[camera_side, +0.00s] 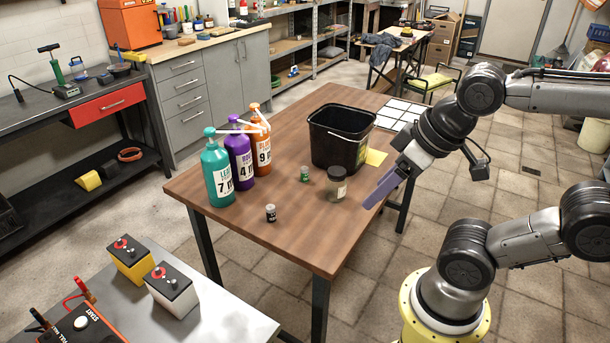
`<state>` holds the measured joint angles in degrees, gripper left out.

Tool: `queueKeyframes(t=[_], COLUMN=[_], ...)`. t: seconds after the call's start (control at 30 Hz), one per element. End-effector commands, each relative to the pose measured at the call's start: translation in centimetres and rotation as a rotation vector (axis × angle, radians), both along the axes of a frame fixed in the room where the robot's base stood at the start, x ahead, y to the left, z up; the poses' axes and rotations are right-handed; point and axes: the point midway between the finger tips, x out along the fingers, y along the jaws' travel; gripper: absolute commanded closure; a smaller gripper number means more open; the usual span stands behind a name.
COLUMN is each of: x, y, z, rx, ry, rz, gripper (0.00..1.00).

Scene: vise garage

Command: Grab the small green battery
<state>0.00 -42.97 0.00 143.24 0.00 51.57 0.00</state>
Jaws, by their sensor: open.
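The small green battery (304,174) stands upright on the wooden table (300,240), just left of a glass jar with a dark lid (336,184) and in front of the black bin. A small black and white battery (270,213) stands closer to the table's front left. My gripper (374,199) is open and empty over the table's right edge, tilted down to the left. Its fingers overlap in this view, so the gap between them is hidden. The jar stands between my gripper and the green battery in the picture.
A black bin (340,138) stands behind the jar, with a yellow sheet (376,157) beside it. Teal (217,170), purple (238,148) and orange (261,140) bottles stand at the table's left. The table's front part is clear.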

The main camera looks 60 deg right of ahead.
Motion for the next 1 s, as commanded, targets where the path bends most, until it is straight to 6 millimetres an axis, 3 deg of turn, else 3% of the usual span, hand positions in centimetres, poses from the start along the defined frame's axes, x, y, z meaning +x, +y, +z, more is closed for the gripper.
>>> queueKeyframes(t=[0.37,0.47,0.77,1.0], x=[-0.3,0.5,7.3,15.8], y=[0.1,0.2,-0.6,-3.8], z=[0.0,2.4,9.3,11.9], rx=[0.053,0.122,0.305,0.423], ry=[0.017,-0.011,0.020,0.088], rz=[-0.097,-0.204,-0.566,-0.894], gripper=[0.33,0.33,0.33,0.33])
